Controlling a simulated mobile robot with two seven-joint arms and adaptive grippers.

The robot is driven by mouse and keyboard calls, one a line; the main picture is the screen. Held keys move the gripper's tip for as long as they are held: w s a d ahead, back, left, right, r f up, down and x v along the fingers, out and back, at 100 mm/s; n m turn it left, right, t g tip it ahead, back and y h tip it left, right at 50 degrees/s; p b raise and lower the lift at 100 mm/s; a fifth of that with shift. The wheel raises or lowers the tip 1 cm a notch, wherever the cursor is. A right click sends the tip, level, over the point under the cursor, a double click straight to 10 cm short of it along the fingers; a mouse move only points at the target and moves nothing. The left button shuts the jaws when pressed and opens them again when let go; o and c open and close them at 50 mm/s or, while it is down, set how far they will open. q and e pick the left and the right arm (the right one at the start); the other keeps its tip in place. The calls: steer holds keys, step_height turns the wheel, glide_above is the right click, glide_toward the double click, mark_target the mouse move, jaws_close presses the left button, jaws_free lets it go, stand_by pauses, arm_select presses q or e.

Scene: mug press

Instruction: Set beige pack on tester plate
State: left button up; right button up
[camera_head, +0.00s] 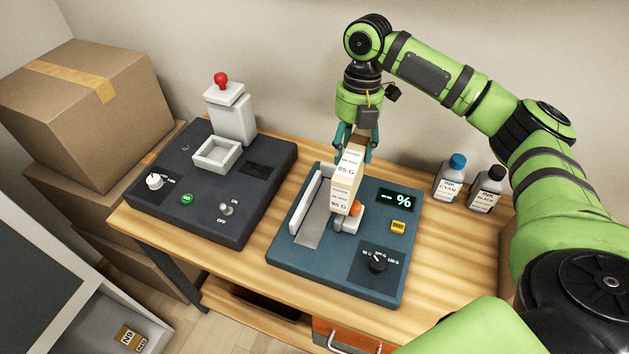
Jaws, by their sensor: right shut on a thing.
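The beige pack (347,178) is a tall box with "95 G" labels. My right gripper (356,152) is shut on its upper part and points down. The pack hangs or stands over the blue tester (338,265), in front of its grey plate (311,232); whether its bottom touches anything cannot be told. The plate's far part is hidden by the pack. A white block with an orange knob (355,207) sits right by the pack's lower end. The tester has a "-- %" display (397,200), a yellow button (398,227) and a dial (377,263). My left gripper does not show.
A dark press machine (213,185) with a white tray and red knob stands left on the wooden table (258,263). Cyan (449,178) and black (487,189) ink bottles stand at the right. Cardboard boxes (90,105) are stacked at the left.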

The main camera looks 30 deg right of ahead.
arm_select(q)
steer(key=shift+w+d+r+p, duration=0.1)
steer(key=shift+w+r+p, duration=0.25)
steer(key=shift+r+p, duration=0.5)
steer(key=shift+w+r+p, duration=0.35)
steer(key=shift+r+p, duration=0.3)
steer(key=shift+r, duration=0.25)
arm_select(e)
steer(key=shift+w+a+f, duration=0.2)
steer(key=shift+a+f, duration=1)
steer(key=shift+f, duration=0.2)
steer(key=shift+w+a+f, duration=0.25)
steer(key=shift+a+f, duration=1)
steer(key=shift+f, duration=0.15)
steer(key=shift+w+a+f, duration=0.2)
steer(key=shift+a+f, duration=1)
steer(key=shift+f, duration=0.2)
steer(key=o, duration=1.5)
